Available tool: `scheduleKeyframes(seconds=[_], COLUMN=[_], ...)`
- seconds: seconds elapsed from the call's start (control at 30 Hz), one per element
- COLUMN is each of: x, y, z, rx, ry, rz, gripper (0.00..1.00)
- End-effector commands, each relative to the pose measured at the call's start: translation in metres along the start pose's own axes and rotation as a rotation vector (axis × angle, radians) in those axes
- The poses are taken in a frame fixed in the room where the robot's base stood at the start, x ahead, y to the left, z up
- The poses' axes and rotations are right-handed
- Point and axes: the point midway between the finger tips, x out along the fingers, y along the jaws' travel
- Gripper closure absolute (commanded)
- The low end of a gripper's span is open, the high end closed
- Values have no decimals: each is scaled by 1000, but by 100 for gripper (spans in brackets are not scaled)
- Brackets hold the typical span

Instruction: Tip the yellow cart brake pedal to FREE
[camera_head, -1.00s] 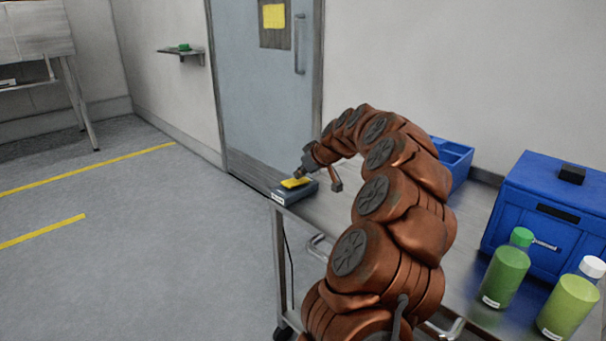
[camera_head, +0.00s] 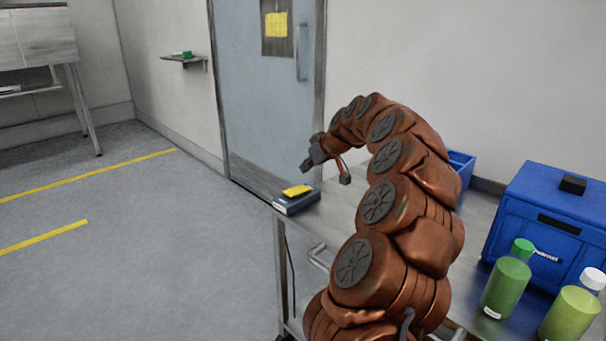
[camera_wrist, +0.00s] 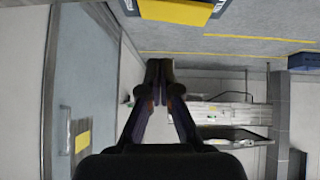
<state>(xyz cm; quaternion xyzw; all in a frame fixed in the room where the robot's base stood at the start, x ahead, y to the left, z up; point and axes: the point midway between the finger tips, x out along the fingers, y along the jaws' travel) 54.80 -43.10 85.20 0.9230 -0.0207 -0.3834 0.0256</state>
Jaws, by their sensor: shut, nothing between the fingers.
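The yellow brake pedal (camera_head: 297,190) sits on a dark grey box (camera_head: 297,205) at the cart's far left corner in the head view. In the wrist view, the pedal (camera_wrist: 176,11) shows at the top edge, cut off by the frame, with partly cropped labels on the box at both ends. I cannot read them or tell which way the pedal is tipped. My gripper (camera_head: 307,166) is above the pedal, apart from it. In the wrist view, my gripper (camera_wrist: 159,73) has its fingers together and holds nothing.
On the steel cart (camera_head: 335,213) stand a blue crate (camera_head: 548,225), a green-capped bottle (camera_head: 506,285), a white-capped bottle (camera_head: 570,312) and a blue bin (camera_head: 461,168). A grey door (camera_head: 262,110) is behind. The floor to the left is clear.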

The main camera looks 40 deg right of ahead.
Motion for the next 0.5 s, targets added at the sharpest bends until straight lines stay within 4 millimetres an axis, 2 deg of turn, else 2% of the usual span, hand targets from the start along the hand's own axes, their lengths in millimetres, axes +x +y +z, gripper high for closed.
scheduleKeyframes(seconds=[0.1, 0.3, 0.5], x=[-27, -64, -79], y=[5, 9, 11], z=[-2, -1, 0], rx=[0, 0, 0], ry=[5, 4, 3], rz=[6, 5, 4], gripper=[100, 100, 100])
